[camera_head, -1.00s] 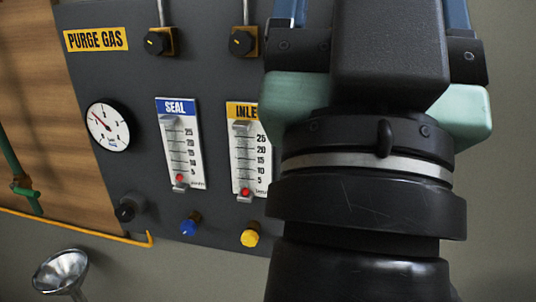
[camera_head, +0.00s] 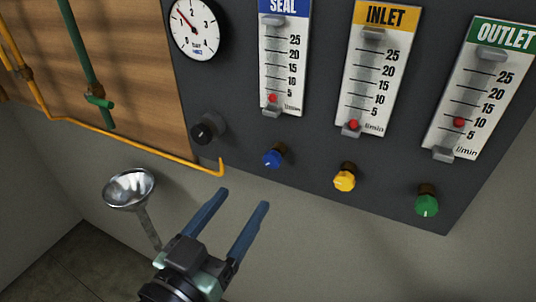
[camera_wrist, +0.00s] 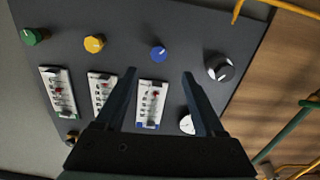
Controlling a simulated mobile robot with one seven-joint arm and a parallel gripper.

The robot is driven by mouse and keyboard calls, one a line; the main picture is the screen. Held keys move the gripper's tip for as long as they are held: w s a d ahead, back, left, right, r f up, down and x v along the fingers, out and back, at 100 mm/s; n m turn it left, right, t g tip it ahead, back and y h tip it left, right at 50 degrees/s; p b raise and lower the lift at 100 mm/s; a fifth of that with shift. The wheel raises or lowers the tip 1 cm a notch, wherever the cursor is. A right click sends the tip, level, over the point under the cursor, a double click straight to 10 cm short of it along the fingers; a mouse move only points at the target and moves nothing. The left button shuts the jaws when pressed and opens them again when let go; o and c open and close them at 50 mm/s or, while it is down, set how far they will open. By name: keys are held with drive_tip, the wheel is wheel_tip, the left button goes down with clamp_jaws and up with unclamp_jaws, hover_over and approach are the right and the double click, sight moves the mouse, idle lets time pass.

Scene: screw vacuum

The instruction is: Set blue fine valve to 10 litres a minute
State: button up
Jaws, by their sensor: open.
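The blue fine valve knob (camera_head: 273,157) sits on the dark panel below the SEAL flow meter (camera_head: 283,62). The red float of that meter lies at the bottom of its scale, below the 5 mark. My gripper (camera_head: 243,198) is open and empty, below and to the left of the blue knob in the head view, apart from the panel. In the wrist view, the blue knob (camera_wrist: 158,53) lies beyond and between the two fingertips (camera_wrist: 159,72), with the SEAL meter (camera_wrist: 151,102) between the fingers.
The yellow knob (camera_head: 345,178) and green knob (camera_head: 427,204) are right of the blue one. A black knob (camera_head: 208,128) is at its left, under the pressure gauge (camera_head: 195,28). A yellow pipe end (camera_head: 221,167) and a metal funnel (camera_head: 129,188) stand near my gripper.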

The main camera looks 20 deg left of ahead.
sight(271, 160)
drive_tip(key=w+p, duration=0.1)
drive_tip(key=w, duration=0.2)
drive_tip(key=w+p, duration=0.1)
drive_tip(key=w, duration=0.3)
drive_tip(key=w+p, duration=0.1)
drive_tip(key=w, duration=0.2)
drive_tip(key=shift+w+d+r, duration=0.25)
drive_tip(key=shift+w+d, duration=0.05)
drive_tip(key=shift+w, duration=0.1)
drive_tip(key=shift+w+f, duration=0.1)
drive_tip(key=shift+w, duration=0.7)
clamp_jaws()
